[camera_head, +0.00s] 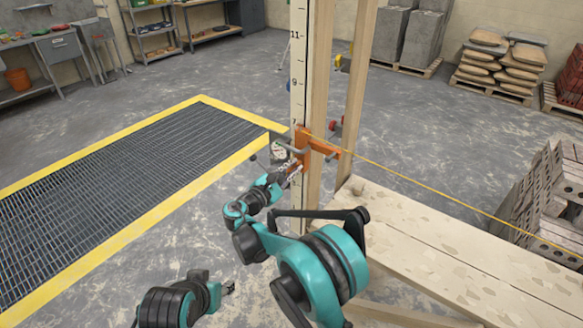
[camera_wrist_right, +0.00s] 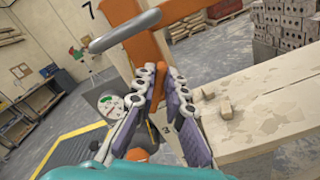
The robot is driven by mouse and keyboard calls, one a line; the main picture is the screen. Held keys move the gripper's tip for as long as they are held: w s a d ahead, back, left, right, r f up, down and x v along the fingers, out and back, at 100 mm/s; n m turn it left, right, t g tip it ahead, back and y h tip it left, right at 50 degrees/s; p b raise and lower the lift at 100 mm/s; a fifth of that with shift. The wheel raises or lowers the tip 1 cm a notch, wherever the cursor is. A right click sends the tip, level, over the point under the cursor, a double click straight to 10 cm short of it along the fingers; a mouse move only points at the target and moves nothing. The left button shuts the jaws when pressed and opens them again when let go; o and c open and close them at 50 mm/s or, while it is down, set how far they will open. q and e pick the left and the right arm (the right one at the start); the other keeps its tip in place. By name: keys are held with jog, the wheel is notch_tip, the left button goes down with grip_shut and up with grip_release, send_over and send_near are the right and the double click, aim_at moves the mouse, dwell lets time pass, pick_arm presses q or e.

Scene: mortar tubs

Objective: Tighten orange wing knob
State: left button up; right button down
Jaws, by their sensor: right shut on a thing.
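An orange clamp (camera_head: 303,150) sits on a tall white measuring pole (camera_head: 297,85) with black numbers, beside a wooden post. In the right wrist view the clamp's orange body (camera_wrist_right: 149,55) lies just beyond my fingertips, with a grey rod (camera_wrist_right: 125,30) crossing in front of it. My right gripper (camera_head: 294,168) is at the clamp's lower side. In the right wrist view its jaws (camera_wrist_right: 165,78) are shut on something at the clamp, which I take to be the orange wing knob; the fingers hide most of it. My left gripper (camera_head: 230,288) is low at the bottom, away from the clamp; its opening is too small to judge.
A yellow line (camera_head: 430,183) runs from the clamp to the right, above a plank bench (camera_head: 430,235). A round dial (camera_head: 278,152) is close left of my right gripper. A yellow-edged floor grate (camera_head: 110,185) lies left. Stacked blocks (camera_head: 545,200) stand right.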

jog(key=m, duration=0.5)
jog(key=shift+s+d+f+m, duration=0.1)
jog(key=shift+f+m, duration=0.1)
jog(key=shift+m, duration=0.1)
jog(key=m, duration=0.4)
jog(key=shift+f+m+b, duration=0.3)
jog(key=shift+m, duration=0.1)
jog(key=c, duration=1.5)
grip_release()
jog(key=shift+o, duration=0.2)
jog(key=shift+f, duration=0.15)
